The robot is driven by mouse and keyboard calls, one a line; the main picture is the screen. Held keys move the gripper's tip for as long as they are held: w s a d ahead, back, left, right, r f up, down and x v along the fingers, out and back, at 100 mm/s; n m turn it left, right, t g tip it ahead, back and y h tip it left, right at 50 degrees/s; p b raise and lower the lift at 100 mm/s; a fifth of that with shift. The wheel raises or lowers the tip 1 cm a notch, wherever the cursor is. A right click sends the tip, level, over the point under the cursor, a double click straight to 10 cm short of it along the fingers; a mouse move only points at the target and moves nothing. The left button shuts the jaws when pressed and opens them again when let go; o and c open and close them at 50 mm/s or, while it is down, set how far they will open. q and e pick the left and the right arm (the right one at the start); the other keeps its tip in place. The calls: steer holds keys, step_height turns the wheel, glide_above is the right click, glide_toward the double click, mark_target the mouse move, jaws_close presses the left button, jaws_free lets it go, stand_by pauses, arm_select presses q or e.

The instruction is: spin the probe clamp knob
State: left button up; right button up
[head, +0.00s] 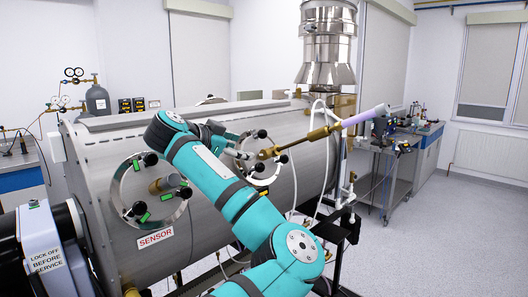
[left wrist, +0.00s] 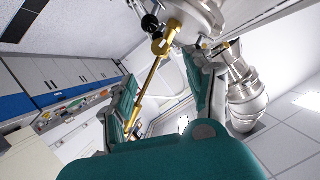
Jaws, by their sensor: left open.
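A probe with a brass body (head: 318,134) and a pale purple shaft (head: 362,115) reaches out from the round right-hand port on the steel chamber. Black knobs (head: 262,133) sit around that port; I cannot tell which one is the clamp knob. My left gripper (head: 238,143) is at the left side of this port, partly hidden by its own arm. In the left wrist view its fingers (left wrist: 160,75) are apart, with the brass rod (left wrist: 151,80) passing through the space between them. A black knob (left wrist: 150,22) shows beyond the fingertips. My right gripper is not in view.
The steel chamber (head: 110,225) fills the middle, with a left port (head: 150,190) bearing several black handles and a SENSOR label (head: 156,238). A wide metal duct (head: 327,45) rises above. A bench (head: 425,130) stands at the right. The floor (head: 450,210) on the right is clear.

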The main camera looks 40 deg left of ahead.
mark_target(264, 153)
arm_select(q)
steer(key=p+x, duration=0.4)
steer(key=x, duration=0.7)
steer(key=shift+w+r, duration=0.1)
steer(key=shift+w, duration=0.1)
steer(key=shift+w+f, duration=0.25)
steer(key=shift+w, duration=0.1)
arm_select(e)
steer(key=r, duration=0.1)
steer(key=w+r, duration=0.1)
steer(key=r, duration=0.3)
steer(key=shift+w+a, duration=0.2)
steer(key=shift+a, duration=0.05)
